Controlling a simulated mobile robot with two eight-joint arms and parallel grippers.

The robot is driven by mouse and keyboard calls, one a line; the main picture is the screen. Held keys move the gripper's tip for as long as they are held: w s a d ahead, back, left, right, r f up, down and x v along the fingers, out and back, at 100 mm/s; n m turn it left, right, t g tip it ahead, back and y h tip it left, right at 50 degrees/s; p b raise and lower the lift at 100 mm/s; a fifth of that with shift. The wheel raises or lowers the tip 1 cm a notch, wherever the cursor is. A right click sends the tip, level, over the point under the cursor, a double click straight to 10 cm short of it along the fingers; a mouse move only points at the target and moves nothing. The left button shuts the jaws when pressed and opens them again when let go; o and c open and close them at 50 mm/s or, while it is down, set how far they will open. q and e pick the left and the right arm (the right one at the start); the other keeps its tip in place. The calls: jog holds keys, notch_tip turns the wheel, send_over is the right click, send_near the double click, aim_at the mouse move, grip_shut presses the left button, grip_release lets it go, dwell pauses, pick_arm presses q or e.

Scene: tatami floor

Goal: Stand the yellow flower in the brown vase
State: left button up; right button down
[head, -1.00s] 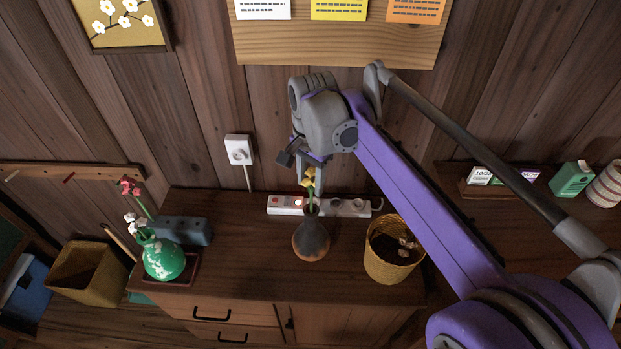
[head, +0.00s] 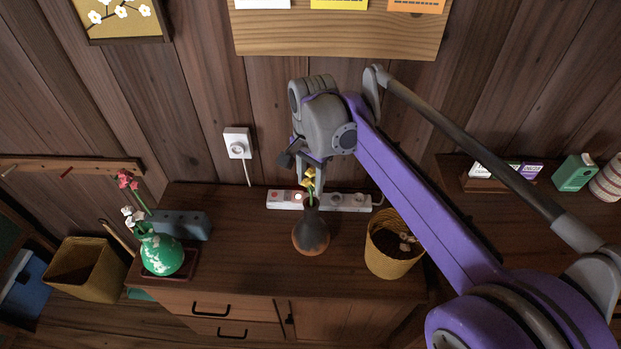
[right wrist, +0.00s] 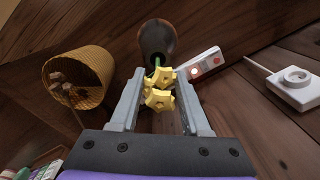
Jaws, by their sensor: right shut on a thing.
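The brown vase (head: 311,236) stands upright on the wooden cabinet, and its body also shows in the right wrist view (right wrist: 157,42). The yellow flower (head: 308,181) is upright above the vase, with its green stem running down into the vase's mouth. In the right wrist view the yellow blossoms (right wrist: 158,90) lie between the fingers of my right gripper (right wrist: 162,95), and the stem leads to the vase opening. My right gripper (head: 311,183) is shut on the flower, directly above the vase. How deep the stem reaches is hidden. My left gripper is not in view.
A green vase (head: 161,255) with red and white flowers stands at the cabinet's left. A woven basket (head: 388,262) is just right of the brown vase, also in the wrist view (right wrist: 95,72). A power strip (head: 283,199) lies behind.

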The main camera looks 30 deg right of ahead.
jog(key=shift+f+b, duration=0.45)
jog(key=shift+f, duration=0.3)
jog(key=shift+c, duration=1)
grip_release()
jog(key=shift+o, duration=1)
jog(key=shift+r, duration=0.15)
notch_tip(320, 180, up, 11)
jog(key=shift+s+f+p, duration=0.15)
jog(key=shift+f+p, duration=0.05)
jog(key=shift+p, duration=0.4)
